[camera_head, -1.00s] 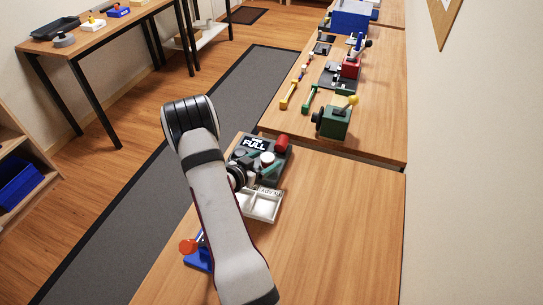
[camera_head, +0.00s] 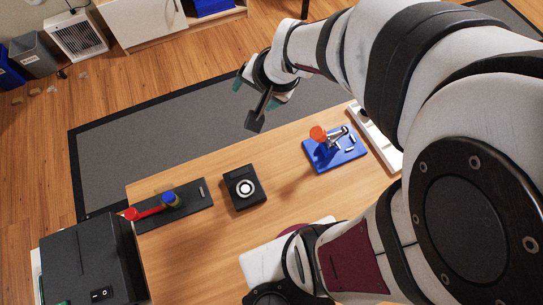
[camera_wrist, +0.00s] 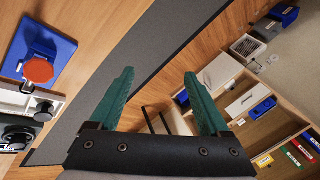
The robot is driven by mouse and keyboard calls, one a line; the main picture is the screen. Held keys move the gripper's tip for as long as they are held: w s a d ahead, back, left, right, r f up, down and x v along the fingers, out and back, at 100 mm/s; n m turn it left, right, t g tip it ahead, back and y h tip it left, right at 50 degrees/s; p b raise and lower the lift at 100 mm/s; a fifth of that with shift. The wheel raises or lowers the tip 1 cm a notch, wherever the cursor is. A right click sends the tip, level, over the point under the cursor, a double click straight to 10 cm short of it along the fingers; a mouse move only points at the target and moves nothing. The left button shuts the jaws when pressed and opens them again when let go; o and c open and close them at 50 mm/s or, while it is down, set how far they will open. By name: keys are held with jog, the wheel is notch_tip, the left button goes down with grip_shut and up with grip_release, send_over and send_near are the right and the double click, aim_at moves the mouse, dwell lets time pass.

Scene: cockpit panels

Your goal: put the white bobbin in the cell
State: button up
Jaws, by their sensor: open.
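I cannot pick out the white bobbin or the cell for certain in the present views. The nearest white round shape is a white ring (camera_head: 245,188) on top of a small black box (camera_head: 236,202) on the table; I cannot tell whether it is a bobbin or a dial. My gripper (camera_wrist: 159,74) is open, with two teal fingers spread apart and nothing between them. In the head view my gripper (camera_head: 260,92) hangs past the table's far edge, over the grey mat, apart from the objects on the table.
A blue base (camera_head: 340,152) with an orange knob (camera_head: 318,133) stands near the far edge, beside a white tray-like strip (camera_head: 374,135). A black plate (camera_head: 190,212) bears a red handle (camera_head: 148,212). A large black box (camera_head: 88,262) stands at left.

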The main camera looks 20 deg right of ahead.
jog(key=s+a+r+n+g+y, duration=0.1)
jog(key=s+a, duration=0.3)
jog(key=s, duration=0.4)
jog(key=shift+s+a+r+n+g, duration=0.15)
jog(key=shift+a+r+n+g, duration=0.2)
jog(key=shift+n+g, duration=0.4)
jog(key=shift+o, duration=0.5)
jog(key=s+n+g, duration=0.1)
jog(key=s+g, duration=0.2)
jog(key=s, duration=0.8)
jog(key=shift+a+r+h, duration=0.3)
jog(key=shift+r, duration=0.15)
jog(key=shift+w+n, duration=0.1)
jog(key=shift+n, duration=0.15)
